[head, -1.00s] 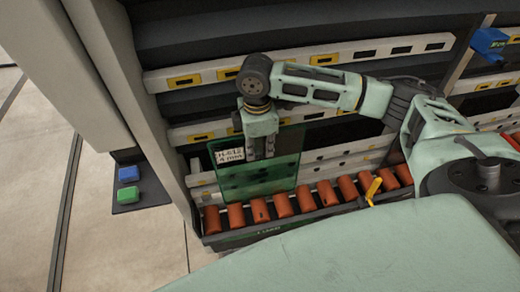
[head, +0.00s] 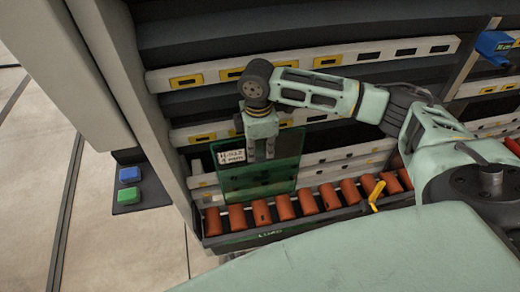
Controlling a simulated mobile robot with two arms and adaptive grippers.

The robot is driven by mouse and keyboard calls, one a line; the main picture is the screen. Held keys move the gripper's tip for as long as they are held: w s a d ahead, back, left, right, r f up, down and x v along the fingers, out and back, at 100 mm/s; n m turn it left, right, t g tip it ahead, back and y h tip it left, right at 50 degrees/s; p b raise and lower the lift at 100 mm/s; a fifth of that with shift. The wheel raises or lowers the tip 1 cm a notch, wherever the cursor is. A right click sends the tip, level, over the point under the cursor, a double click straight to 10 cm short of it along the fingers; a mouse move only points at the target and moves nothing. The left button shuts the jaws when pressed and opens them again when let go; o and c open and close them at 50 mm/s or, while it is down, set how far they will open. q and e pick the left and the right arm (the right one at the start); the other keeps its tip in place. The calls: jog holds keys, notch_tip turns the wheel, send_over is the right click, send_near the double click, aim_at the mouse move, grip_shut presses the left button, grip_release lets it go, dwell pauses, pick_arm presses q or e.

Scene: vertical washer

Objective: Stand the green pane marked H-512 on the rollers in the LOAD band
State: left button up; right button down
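The green see-through pane (head: 258,182), with a white label reading roughly H-512, 4 mm, is upright at the left end of the roller row. Its lower edge is at the back of the orange rollers (head: 284,207); contact is hard to tell. The word LOAD (head: 270,234) is on the rail in front. My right gripper (head: 261,155) points down at the pane's upper part, overlapping it in the picture. Its two fingers show side by side with a gap; whether they pinch the pane is unclear. My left gripper is not in view.
White slotted rails (head: 300,70) with yellow inserts run behind the pane. A grey post (head: 112,75) stands at the left. A plate with a blue button (head: 130,174) and a green button (head: 128,195) is beside it. A yellow lever (head: 376,194) rises by the rollers.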

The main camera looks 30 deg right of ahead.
jog(key=shift+f, duration=0.35)
dwell(0.5)
jog(key=c, duration=1.9)
grip_release()
jog(key=shift+s, duration=0.1)
jog(key=shift+o, duration=0.2)
jog(key=shift+f, duration=0.15)
notch_tip(320, 180, up, 12)
jog(key=w, duration=0.1)
jog(key=shift+w, duration=0.15)
jog(key=shift+d, duration=0.1)
